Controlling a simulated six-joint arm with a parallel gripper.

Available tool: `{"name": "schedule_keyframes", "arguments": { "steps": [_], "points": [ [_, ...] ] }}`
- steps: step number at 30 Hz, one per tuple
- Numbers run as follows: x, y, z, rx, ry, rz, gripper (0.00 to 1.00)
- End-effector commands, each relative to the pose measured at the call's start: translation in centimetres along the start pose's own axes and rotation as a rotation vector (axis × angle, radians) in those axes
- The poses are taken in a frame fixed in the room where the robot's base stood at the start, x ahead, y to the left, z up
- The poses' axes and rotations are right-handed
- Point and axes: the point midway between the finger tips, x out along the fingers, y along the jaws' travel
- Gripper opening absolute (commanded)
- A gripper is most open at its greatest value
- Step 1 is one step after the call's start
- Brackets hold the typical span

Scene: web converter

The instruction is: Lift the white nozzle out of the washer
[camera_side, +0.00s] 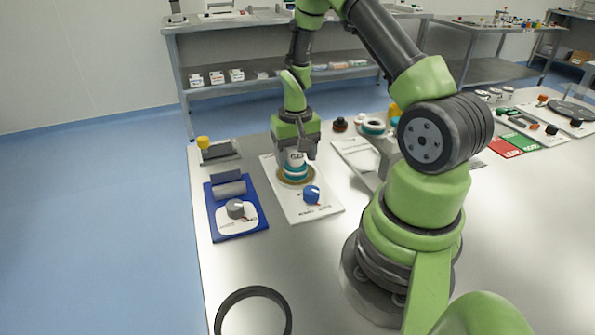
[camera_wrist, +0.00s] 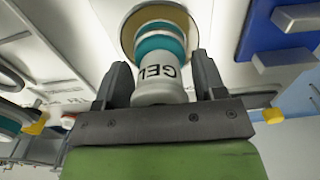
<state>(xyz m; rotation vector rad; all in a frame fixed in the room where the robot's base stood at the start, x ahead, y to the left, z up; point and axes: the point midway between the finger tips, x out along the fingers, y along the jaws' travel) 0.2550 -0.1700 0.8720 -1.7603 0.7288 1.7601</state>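The ring hides the nozzle's lower end.
A blue tray (camera_side: 222,232) with a grey knob lies left of the washer. A grey fixture with a yellow knob (camera_side: 203,142) stands behind it. A teal-and-white ring part (camera_side: 374,127) is at right. A black ring (camera_side: 254,290) lies near the front edge.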

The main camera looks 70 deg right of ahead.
Motion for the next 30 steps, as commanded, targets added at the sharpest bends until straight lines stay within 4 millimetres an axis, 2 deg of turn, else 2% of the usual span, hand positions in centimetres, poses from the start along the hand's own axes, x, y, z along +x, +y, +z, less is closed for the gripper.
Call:
{"name": "schedule_keyframes", "arguments": {
  "steps": [1, 6, 7, 30],
  "points": [
    [0.0, 0.0, 0.0, 0.000, 0.000, 0.000, 0.52],
    [0.0, 0.0, 0.0, 0.000, 0.000, 0.000, 0.13],
    [0.0, 0.0, 0.0, 0.000, 0.000, 0.000, 0.11],
    [-3.4, 0.0, -0.1, 0.000, 0.002, 0.000, 0.10]
  ]
}}
